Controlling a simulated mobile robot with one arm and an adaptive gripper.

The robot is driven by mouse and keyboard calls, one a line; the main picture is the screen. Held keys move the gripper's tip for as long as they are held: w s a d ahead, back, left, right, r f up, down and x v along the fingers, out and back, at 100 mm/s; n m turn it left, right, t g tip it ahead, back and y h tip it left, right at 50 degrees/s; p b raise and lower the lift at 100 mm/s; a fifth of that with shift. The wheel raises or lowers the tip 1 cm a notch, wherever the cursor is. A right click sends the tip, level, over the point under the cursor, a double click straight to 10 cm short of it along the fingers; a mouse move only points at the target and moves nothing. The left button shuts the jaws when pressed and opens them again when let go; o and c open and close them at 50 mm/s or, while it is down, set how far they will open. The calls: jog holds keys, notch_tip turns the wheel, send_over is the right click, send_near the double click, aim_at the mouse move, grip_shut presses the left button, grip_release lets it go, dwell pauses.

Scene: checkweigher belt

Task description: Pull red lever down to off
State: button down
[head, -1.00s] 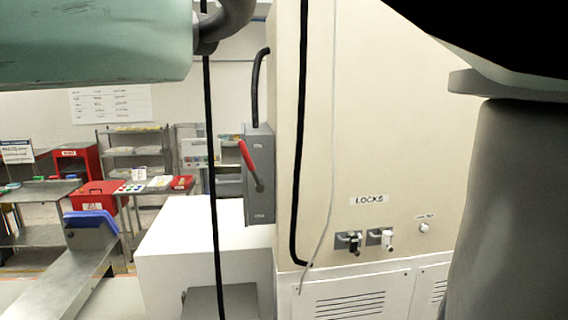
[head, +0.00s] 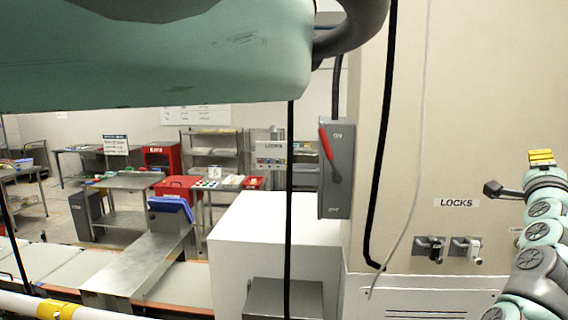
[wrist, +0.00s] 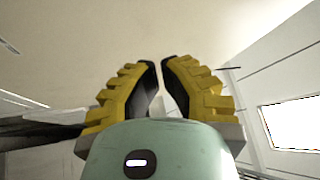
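The red lever (head: 326,143) is on the front of a grey switch box (head: 341,195) in the head view. Its handle points up and slightly left from a pivot low on the box, towards the ON mark at the top. My gripper (head: 541,158) is at the right edge of the head view, well to the right of the lever and apart from it. In the wrist view my gripper (wrist: 160,64) has its yellow fingers drawn together at the tips, with nothing between them. The lever is not visible in the wrist view.
Black cables run down the cabinet. A white housing (head: 262,235) stands below left, beside a metal chute (head: 135,268). Tables and shelves stand behind.

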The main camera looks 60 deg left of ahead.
jog(key=s+a+r+n+g+y+b, duration=0.1)
jog(key=s+a+r+n+g+y, duration=0.15)
jog(key=a, duration=0.25)
jog(key=s+a+r+n+g+y, duration=0.1)
jog(key=a+n+g+y, duration=0.1)
jog(key=a+y, duration=0.2)
jog(key=s+a+r+n+g+y+b, duration=0.1)
jog(key=s+a+r+n+g+y, duration=0.15)
jog(key=s+a+n+g, duration=0.6)
jog(key=g+p, duration=0.5)
jog(key=p, duration=0.4)
send_near(329, 154)
jog(key=w+a+r, duration=0.2)
jog(key=w, duration=0.1)
jog(key=w+a+r, duration=0.1)
jog(key=w, duration=0.1)
jog(key=shift+a+r, duration=0.1)
jog(key=shift+a, duration=0.05)
jog(key=a+p, duration=0.1)
jog(key=p, duration=0.1)
jog(key=s+a+f+p, duration=0.1)
jog(key=p, duration=0.1)
jog(key=a+p, duration=0.2)
jog(key=shift+s+f, duration=0.15)
jog(key=shift+f, duration=0.05)
jog(key=shift+s+a+f+p, duration=0.25)
jog(key=shift+a+f+p, duration=0.1)
jog(key=shift+p, duration=0.2)
jog(key=shift+f+h+b, duration=0.3)
jog(key=shift+b, duration=0.8)
